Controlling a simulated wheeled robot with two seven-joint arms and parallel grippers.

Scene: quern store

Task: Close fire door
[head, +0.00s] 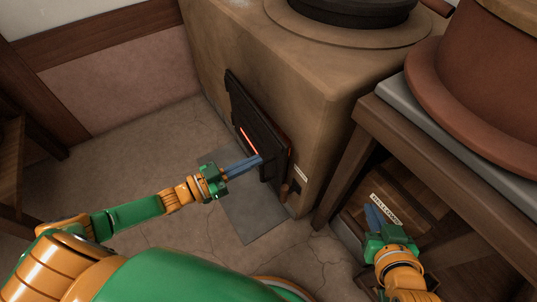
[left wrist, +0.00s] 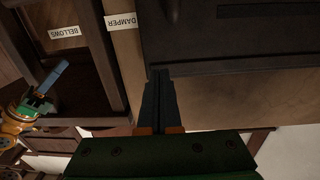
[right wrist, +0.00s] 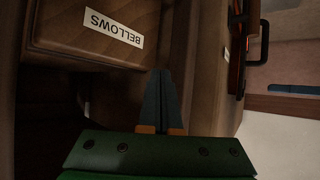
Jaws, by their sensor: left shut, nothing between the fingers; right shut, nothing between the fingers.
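The fire door (head: 268,128) is a dark iron door with a glowing orange slit, on the front of the clay stove (head: 300,95). A reddish glow shows along its right edge, so it looks slightly ajar. My left gripper (head: 260,160) is shut and empty, its fingertips at the lower part of the door; I cannot tell whether they touch. In the left wrist view the dark door (left wrist: 235,35) fills the upper right, beyond the fingertips. My right gripper (head: 371,209) is shut and empty, in front of the bellows box (head: 408,205), apart from the door.
A damper label (head: 300,172) and a small wooden knob (head: 285,191) are right of the door. A grey floor plate (head: 245,215) lies below it. A wooden table (head: 365,125) bearing a large brown vessel (head: 480,70) stands at right. Floor left of the stove is clear.

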